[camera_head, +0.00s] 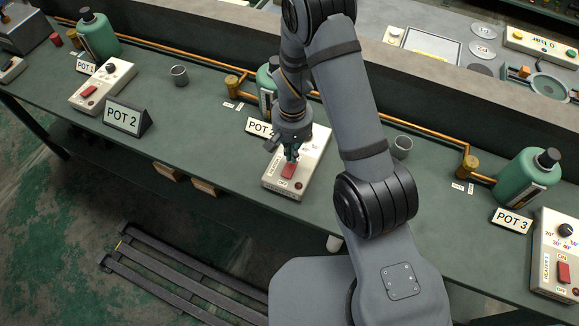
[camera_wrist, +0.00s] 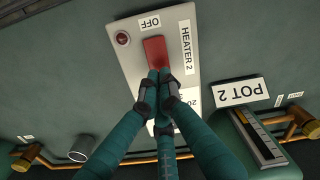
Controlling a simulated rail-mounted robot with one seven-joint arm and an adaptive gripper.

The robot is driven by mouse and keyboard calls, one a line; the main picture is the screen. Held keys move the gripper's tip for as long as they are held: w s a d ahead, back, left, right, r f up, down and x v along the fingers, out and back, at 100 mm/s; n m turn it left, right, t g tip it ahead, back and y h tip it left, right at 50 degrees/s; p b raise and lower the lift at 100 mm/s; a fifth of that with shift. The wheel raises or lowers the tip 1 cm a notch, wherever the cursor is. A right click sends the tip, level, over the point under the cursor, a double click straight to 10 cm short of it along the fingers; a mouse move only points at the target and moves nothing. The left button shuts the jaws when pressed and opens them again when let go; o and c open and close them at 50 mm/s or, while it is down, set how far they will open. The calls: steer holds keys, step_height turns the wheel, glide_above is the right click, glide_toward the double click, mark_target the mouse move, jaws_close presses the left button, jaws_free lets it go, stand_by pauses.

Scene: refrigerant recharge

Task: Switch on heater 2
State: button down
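The heater 2 control box (camera_head: 316,148) is a cream box on the green bench, in the middle of the camera_head view. In the wrist view its label (camera_wrist: 186,48) reads HEATER 2. Its red rocker switch (camera_wrist: 154,50) lies beside an OFF label (camera_wrist: 150,22); any ON label is hidden by my fingers. A dark red round lamp (camera_wrist: 123,38) sits near the box's corner. My gripper (camera_wrist: 161,74) has its teal fingertips together over the switch end away from OFF. It holds nothing; I cannot tell whether the tips touch the switch.
Similar boxes stand at left (camera_head: 103,85) and right (camera_head: 557,256). A POT 2 stand-up sign (camera_head: 124,118) is left of the heater 2 box. Green bottles (camera_head: 99,36), small grey cups (camera_head: 179,75) and copper pipe (camera_head: 165,49) line the bench's back.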

steer(key=shift+f+b, duration=1.15)
steer(key=shift+f, duration=0.05)
stand_by(0.4)
steer(key=shift+r, duration=0.1)
steer(key=shift+r+p, duration=2.5)
steer(key=shift+r, duration=1.05)
steer(key=shift+f, duration=0.1)
step_height(320, 180, down, 7)
steer(key=b, duration=0.5)
steer(key=shift+f, duration=0.15)
steer(key=shift+r, duration=0.3)
